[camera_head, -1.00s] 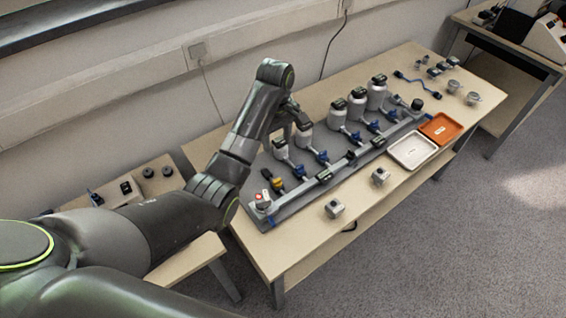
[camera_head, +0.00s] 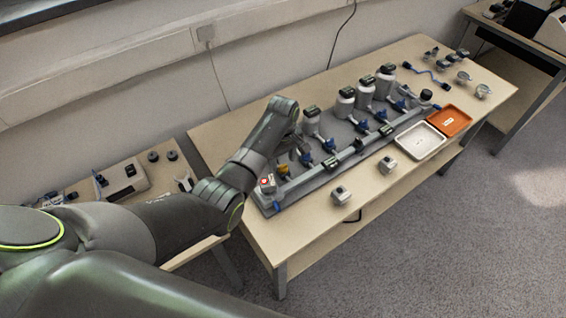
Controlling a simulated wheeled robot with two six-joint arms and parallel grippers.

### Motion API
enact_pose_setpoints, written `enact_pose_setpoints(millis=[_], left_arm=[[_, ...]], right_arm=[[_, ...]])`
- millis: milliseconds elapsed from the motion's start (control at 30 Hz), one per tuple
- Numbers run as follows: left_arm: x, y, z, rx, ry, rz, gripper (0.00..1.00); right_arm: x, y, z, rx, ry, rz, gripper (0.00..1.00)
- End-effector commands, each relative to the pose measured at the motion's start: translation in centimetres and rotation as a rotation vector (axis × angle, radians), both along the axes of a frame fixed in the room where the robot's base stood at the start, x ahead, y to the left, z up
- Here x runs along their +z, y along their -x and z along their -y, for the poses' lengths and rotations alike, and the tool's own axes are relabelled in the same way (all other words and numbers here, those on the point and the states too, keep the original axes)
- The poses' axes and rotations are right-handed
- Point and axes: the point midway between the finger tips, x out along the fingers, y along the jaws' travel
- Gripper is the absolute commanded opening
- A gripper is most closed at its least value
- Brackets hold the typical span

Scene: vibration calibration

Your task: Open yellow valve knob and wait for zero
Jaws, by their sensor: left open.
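The yellow valve knob (camera_head: 282,169) is at the near left end of the grey manifold rail (camera_head: 318,172), beside a grey unit with a red button (camera_head: 266,181). Only a small part of the knob shows past my left arm. My left gripper (camera_head: 300,156) is open, pointing down over the left part of the manifold, just right of and behind the yellow knob. I see no contact with the knob. Blue valve knobs (camera_head: 331,162) sit along the rail in front of white bottles with dark tops (camera_head: 345,104). Small dark gauges (camera_head: 331,144) are on the rail; their readings are too small to read. My right gripper is out of view.
A white tray (camera_head: 441,152) and an orange tray (camera_head: 467,117) lie right of the manifold. Small metal fittings (camera_head: 341,195) stand at the table's front edge. A side table (camera_head: 160,183) holds a grey instrument.

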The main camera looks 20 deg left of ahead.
Motion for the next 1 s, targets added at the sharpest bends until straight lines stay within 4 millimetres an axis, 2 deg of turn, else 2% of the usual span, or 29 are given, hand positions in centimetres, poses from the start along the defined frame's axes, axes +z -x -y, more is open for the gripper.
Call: enact_pose_setpoints(millis=[200, 567, 900, 1000], left_arm=[[-1.9, 0.0, 0.0, 0.000, 0.000, 0.000, 0.50], [-2.2, 0.0, 0.0, 0.000, 0.000, 0.001, 0.48], [-2.2, 0.0, 0.0, 0.000, 0.001, 0.001, 0.05], [-2.2, 0.0, 0.0, -0.002, 0.000, 0.000, 0.05]], right_arm=[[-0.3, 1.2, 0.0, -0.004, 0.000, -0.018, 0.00], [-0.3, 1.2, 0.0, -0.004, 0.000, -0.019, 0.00], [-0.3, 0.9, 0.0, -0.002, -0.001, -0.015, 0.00], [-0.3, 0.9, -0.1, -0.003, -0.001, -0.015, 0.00]])
